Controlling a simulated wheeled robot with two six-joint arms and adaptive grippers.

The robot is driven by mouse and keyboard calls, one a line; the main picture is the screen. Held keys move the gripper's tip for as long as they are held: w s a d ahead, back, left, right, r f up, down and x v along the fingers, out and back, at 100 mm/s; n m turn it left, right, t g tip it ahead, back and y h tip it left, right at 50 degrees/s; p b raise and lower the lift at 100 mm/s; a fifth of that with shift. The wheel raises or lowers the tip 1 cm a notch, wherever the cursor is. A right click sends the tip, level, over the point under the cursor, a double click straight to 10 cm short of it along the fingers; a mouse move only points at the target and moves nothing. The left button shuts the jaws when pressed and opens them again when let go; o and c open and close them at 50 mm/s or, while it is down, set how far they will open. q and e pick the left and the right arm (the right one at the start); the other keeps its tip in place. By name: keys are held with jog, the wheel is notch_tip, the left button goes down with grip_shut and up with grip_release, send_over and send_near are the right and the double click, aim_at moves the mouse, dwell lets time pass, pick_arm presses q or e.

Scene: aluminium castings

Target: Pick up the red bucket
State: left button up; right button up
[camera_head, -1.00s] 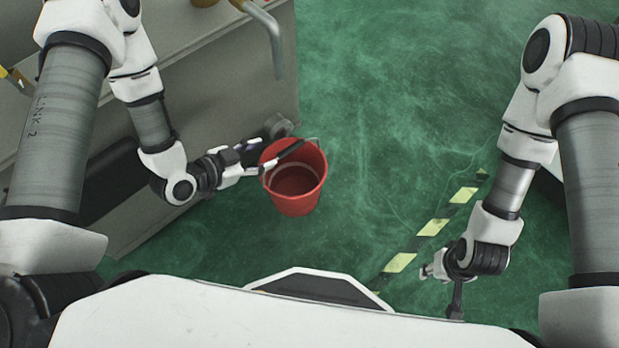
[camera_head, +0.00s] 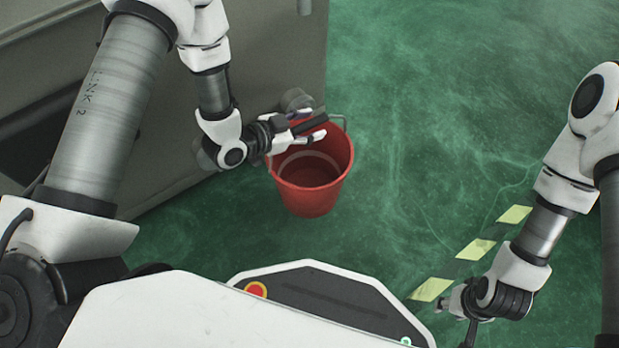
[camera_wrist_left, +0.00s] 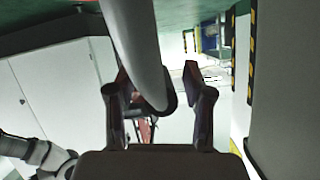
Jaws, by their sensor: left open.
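A grey cabinet (camera_head: 265,65) stands close behind and left of the bucket, with a caster (camera_head: 296,99) at its lower corner. Yellow-and-dark floor tape (camera_head: 475,249) runs at the right. The green floor right of the bucket is clear.

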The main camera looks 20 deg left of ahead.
pick_arm(q)
jog(key=shift+w+d, duration=0.1)
jog(key=shift+w, duration=0.1)
grip_shut()
jog(key=shift+r, duration=0.1)
